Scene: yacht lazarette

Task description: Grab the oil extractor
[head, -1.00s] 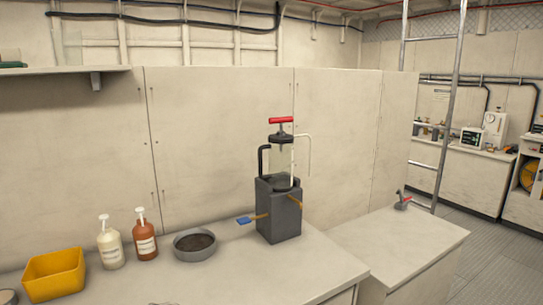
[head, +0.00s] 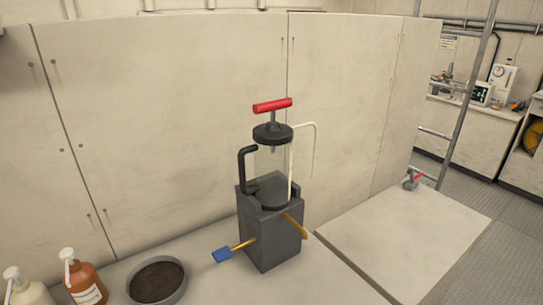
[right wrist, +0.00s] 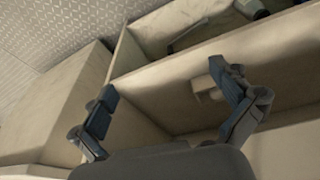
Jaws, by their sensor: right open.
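The oil extractor (head: 272,165) stands upright in a dark grey block holder (head: 270,232) on the counter in the head view. It has a clear cylinder, a black lid, a red T-handle on top, a black side handle at the left and a thin white tube bent down at the right. My right gripper (right wrist: 172,105) shows in the right wrist view, open and empty, with its fingers spread over a pale open-topped compartment. The extractor is not in that view. My left gripper is in neither view.
A grey bowl with dark contents (head: 157,281) and pump bottles (head: 84,281) stand left of the holder. A blue-ended brush (head: 223,254) sticks out of the holder's left side. A lower bare counter (head: 405,240) lies to the right, with a red-handled tool (head: 412,180) at its far end.

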